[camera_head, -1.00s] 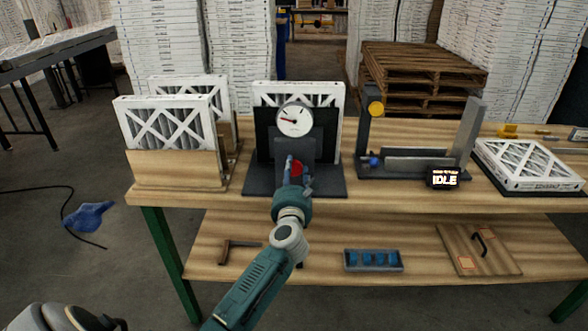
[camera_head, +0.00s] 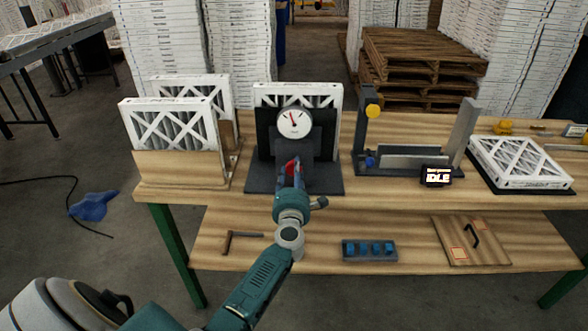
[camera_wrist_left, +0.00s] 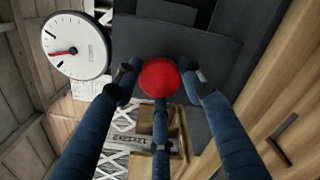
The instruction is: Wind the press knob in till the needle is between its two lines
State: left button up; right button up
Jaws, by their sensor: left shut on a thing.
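The press (camera_head: 265,135) stands on the bench with a boxed filter upright behind its dark plate. Its round white gauge (camera_head: 294,122) has a red needle pointing up and slightly left in the head view. In the left wrist view the gauge (camera_wrist_left: 76,45) is turned, and its needle appears to lie between two dark marks; the marks are small. My left gripper (camera_head: 292,172) is at the press front, shut on the red press knob (camera_wrist_left: 159,77), with its blue fingers around it. The fingers partly hide the knob in the head view. My right gripper is not in view.
Upright filters in a wooden rack (camera_head: 180,170) stand left of the press. A grey fixture (camera_head: 415,160), a sign reading IDLE (camera_head: 437,175) and a flat filter (camera_head: 522,160) are to the right. The lower shelf holds a blue-block tray (camera_head: 369,250) and a handled board (camera_head: 470,240).

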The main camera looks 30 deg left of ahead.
pick_arm(q)
jog(key=shift+s+f, duration=0.15)
jog(key=shift+f, duration=0.35)
jog(key=o, duration=1.1)
jog(key=shift+a, duration=0.1)
jog(key=shift+c, duration=0.2)
jog(key=shift+o, duration=0.4)
jog(key=shift+r, duration=0.15)
jog(key=shift+r, duration=0.1)
jog(key=shift+s+d, duration=0.25)
jog(key=shift+s, duration=0.05)
jog(key=v, duration=1.1)
jog(key=shift+s, duration=0.1)
